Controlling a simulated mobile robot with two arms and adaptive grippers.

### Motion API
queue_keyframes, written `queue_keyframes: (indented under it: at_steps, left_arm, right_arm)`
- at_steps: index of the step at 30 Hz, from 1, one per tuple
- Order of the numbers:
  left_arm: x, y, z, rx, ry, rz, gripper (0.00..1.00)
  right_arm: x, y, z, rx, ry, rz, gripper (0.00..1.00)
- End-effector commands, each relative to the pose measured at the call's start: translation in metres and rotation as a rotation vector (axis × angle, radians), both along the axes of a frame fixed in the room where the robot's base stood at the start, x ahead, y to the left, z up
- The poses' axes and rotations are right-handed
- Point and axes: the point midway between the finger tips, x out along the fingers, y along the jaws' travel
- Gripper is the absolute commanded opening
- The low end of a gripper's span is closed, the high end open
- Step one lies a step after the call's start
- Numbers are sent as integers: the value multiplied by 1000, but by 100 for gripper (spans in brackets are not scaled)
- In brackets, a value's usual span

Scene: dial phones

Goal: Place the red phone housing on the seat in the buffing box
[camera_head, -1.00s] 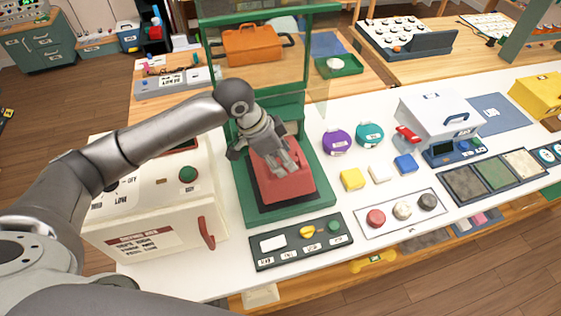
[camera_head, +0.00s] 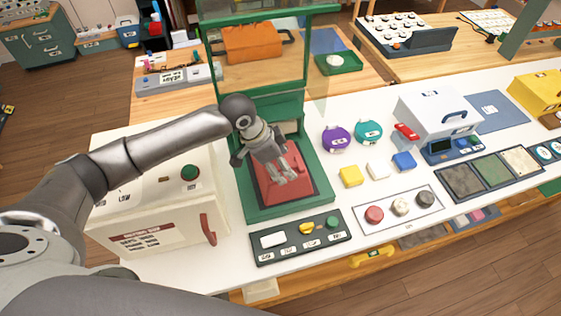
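The red phone housing (camera_head: 296,190) is inside the green box (camera_head: 325,172), which I take to be the buffing box. The housing sits low and flat within the box's dark inner border. The box's green-framed clear lid (camera_head: 268,95) stands raised at the back. My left gripper (camera_head: 283,174) reaches in from the left, with its fingers pointing down at the top of the housing. The fingers overlap the housing, so I cannot tell whether they grip it. The seat is hidden under the housing. My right gripper is not in view.
A white box with a red handle (camera_head: 208,229) stands left of the green box. A button panel (camera_head: 301,239) lies in front. Purple (camera_head: 336,138) and teal (camera_head: 368,131) phones and coloured blocks stand to the right. White table shows between them.

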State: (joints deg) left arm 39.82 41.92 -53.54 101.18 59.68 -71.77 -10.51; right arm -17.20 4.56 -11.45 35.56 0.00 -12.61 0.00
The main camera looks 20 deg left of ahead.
Motion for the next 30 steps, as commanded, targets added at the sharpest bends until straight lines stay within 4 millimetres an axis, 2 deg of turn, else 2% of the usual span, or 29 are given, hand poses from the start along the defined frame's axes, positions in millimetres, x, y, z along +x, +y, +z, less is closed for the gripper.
queue_keyframes:
  at_steps: [5,10,24,30]
  left_arm:
    - [0,0,1,1,-1,0,66]
    - [-1,4,12,-1,-4,0,66]
    - [-21,34,96,0,-3,1,66]
    - [-26,39,111,-1,-1,-1,66]
  right_arm:
    - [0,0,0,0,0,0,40]
    - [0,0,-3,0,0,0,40]
    - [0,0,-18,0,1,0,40]
    - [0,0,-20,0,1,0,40]
